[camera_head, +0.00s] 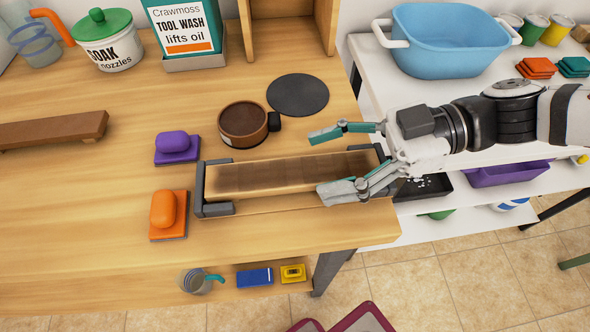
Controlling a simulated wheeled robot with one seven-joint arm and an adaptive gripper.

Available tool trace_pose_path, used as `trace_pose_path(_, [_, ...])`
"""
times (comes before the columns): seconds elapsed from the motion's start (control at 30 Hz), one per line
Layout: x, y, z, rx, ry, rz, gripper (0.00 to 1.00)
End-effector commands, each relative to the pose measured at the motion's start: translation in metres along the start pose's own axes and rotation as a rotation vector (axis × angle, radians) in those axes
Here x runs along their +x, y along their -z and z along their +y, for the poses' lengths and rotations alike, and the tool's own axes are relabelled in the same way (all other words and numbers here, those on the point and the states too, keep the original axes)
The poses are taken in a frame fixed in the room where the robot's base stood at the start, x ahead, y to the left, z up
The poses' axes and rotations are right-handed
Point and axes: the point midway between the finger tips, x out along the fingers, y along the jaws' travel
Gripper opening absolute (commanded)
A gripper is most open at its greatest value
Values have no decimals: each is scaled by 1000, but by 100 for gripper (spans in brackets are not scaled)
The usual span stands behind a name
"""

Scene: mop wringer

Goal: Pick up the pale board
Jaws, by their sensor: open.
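The pale board (268,176) is a long light wooden piece with a browner band along its middle. It lies at the front right of the wooden workbench, between dark grey end brackets (206,208). My gripper (318,166) comes in from the right, open, with teal pads on its fingers. In the picture one finger is beyond the board's far edge and the other is over its near edge, toward its right end. I cannot tell the gripper's height above the board or whether it touches. The lower finger hides a bit of the near edge.
A brown round pot (243,122) and a dark disc (298,95) are behind the board. Purple (177,144) and orange (165,211) handled blocks stand left of it. A darker brown board (52,131) lies far left. A white shelf with a blue tub (447,43) is right.

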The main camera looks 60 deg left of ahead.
Motion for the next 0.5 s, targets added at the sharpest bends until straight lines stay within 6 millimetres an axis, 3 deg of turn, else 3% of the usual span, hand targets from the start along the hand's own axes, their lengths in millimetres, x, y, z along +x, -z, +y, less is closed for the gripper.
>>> trace_pose_path(0.2, [27, -1, -2, 0, 2, -1, 65])
trace_pose_path(0.5, [30, 0, -1, 0, 0, 0, 63])
